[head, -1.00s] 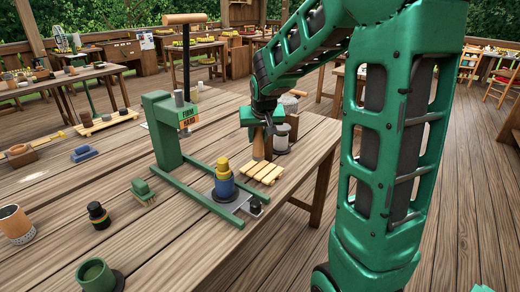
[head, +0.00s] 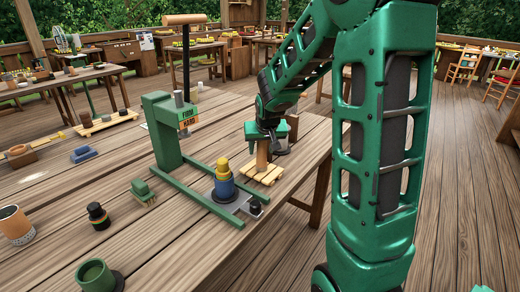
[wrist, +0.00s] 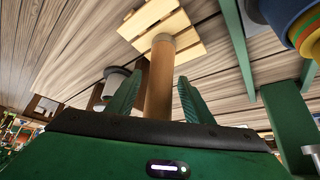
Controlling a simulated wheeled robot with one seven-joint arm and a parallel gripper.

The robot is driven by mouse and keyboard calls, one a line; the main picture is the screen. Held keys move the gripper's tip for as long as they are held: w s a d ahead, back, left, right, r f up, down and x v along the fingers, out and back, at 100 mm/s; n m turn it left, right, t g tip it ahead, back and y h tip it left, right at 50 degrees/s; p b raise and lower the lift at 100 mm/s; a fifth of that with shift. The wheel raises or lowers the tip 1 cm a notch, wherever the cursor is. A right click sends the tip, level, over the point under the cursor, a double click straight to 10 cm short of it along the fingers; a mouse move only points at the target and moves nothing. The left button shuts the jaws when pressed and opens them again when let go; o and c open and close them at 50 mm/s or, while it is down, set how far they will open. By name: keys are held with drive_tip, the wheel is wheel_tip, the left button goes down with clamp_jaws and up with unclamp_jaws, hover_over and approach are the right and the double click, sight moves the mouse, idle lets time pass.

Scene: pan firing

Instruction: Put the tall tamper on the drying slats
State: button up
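My gripper (head: 262,131) is around the tamper's upper part. In the wrist view my gripper (wrist: 160,88) shows a narrow gap between each green finger and the wood, so it looks open. The tamper's top is hidden.
A green press (head: 165,135) with a long lever stands left of the slats. A blue-and-yellow stacked piece (head: 223,182) sits on its base, close to the slats. A grey-white canister (wrist: 112,82) is behind my gripper. The table's right edge is near.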

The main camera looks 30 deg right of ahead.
drive_tip(key=shift+r, duration=0.15)
drive_tip(key=v, duration=1.1)
drive_tip(key=s+a+f+g+y, duration=0.1)
drive_tip(key=s+f+g, duration=0.2)
drive_tip(key=s, duration=1.2)
drive_tip(key=s+a+f+m+g+y, duration=0.1)
drive_tip(key=s+f+g+y, duration=0.1)
drive_tip(key=s, duration=1.4)
drive_tip(key=shift+a+f+g, duration=0.3)
drive_tip(key=shift+f+g, duration=0.2)
